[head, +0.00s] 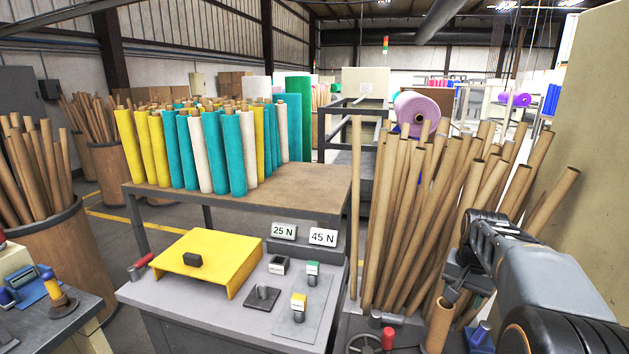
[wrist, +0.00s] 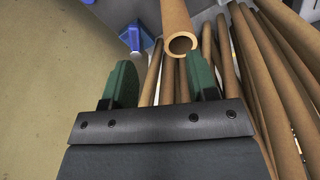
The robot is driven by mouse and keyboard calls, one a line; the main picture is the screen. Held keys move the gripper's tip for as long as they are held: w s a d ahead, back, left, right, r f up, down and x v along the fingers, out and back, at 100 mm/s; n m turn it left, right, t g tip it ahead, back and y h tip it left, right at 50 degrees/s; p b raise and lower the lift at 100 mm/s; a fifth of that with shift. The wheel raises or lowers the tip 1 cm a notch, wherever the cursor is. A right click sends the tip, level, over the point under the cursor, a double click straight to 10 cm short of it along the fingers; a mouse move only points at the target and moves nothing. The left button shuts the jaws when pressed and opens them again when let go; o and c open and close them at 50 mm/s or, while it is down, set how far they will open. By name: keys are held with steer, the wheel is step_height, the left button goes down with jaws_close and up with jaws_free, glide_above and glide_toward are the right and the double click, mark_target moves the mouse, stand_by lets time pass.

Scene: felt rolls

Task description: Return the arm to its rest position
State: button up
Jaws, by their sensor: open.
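My arm (head: 545,265) reaches in from the right edge in the head view, bent downward at the wrist. My gripper (head: 455,288) points down above a short upright cardboard tube (head: 439,328). In the wrist view my gripper (wrist: 162,78) shows two green fingers spread wide, with nothing held between them. The open end of a cardboard tube (wrist: 177,18) shows just beyond the fingertips, closer to the right finger. The fingertips are partly hidden in the head view.
Many tall cardboard tubes (head: 400,215) lean close beside my gripper. A tan panel (head: 585,130) stands at right. A grey console (head: 215,318) with a yellow cover (head: 208,258) is at front centre. Behind it, a table (head: 300,185) holds yellow, teal and white rolls.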

steer(key=s+a+f+n+t, duration=0.2)
steer(key=s+a+n, duration=0.5)
steer(key=s+a, duration=0.7)
steer(key=a+t, duration=0.1)
steer(key=a, duration=0.2)
steer(key=shift+f+n+y, duration=0.25)
steer(key=shift+n+y, duration=0.05)
steer(key=shift+n, duration=0.1)
